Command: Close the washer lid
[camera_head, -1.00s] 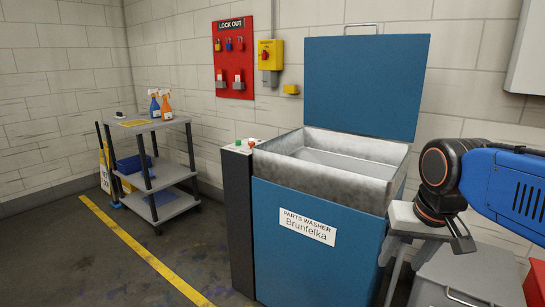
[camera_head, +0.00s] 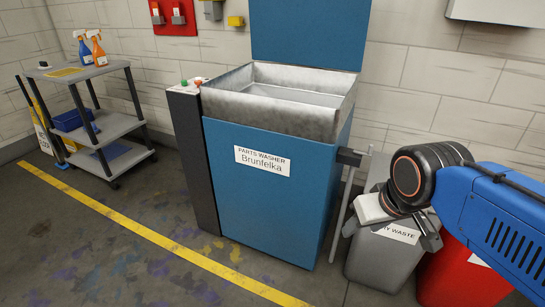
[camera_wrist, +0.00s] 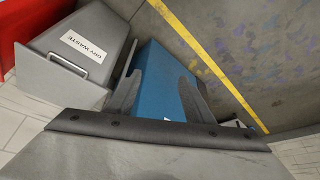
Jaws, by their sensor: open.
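The blue parts washer (camera_head: 265,200), labelled "Brunfelka", stands at the middle of the head view with its grey metal basin (camera_head: 270,116) uncovered. Its blue lid (camera_head: 307,32) stands upright behind the basin, open; its upper edge is cut off by the frame. My gripper (camera_head: 392,232) is to the right of the washer, below the basin rim and apart from the lid. It is open and nothing shows between its fingers. In the wrist view my gripper's two fingers (camera_wrist: 160,85) are spread, with the washer's blue body (camera_wrist: 158,90) seen beyond them. The lid cannot be made out there.
A grey dry-waste bin (camera_head: 385,258) and a red bin (camera_head: 460,272) stand right of the washer, beneath my arm. A cart (camera_head: 108,128) with spray bottles is at the left. The floor in front, past the yellow line (camera_head: 150,235), is clear.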

